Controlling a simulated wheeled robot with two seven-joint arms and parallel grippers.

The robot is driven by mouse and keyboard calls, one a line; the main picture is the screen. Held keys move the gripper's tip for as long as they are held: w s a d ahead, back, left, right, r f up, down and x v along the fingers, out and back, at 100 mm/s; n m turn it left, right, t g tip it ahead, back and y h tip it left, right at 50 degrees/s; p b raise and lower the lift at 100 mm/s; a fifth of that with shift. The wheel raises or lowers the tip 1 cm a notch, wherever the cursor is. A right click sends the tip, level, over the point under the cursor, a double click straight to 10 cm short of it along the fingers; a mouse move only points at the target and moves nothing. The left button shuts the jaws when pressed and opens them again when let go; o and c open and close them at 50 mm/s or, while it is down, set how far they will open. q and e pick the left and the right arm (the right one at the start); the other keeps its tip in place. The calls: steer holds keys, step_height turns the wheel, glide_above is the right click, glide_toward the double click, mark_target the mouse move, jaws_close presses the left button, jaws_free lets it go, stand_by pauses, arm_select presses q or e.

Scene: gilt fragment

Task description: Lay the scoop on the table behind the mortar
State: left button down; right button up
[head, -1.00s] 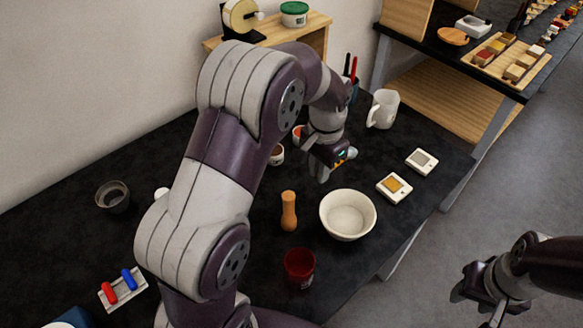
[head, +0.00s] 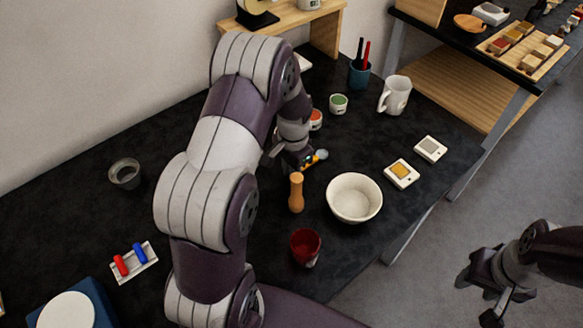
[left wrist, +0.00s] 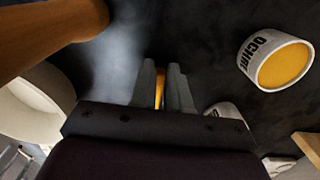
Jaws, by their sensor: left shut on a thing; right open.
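The mortar (head: 354,203) is a white bowl near the right part of the black table. My left gripper (head: 299,161) is shut on the scoop, behind and left of the mortar. The scoop's small pale end (head: 321,155) sticks out to the right of the fingers. In the left wrist view a thin orange strip of the scoop (left wrist: 159,92) shows between the fingers (left wrist: 166,84); the rest is hidden. I cannot tell whether the scoop touches the table. My right gripper (head: 479,301) is open and empty, over the floor at the right.
A wooden pestle (head: 296,194) stands upright left of the mortar, close to my left gripper. A red cup (head: 305,246) is in front. White-cased pans (head: 402,173) lie to the right. An ochre jar (left wrist: 280,62), a green-topped jar (head: 338,104) and a mug (head: 395,96) are behind.

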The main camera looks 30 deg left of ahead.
arm_select(q)
steer(key=c, duration=1.1)
jaws_free()
steer(key=shift+r, duration=0.2)
step_height(320, 180, up, 12)
steer(key=shift+w+d, duration=0.15)
steer(key=shift+w, duration=0.05)
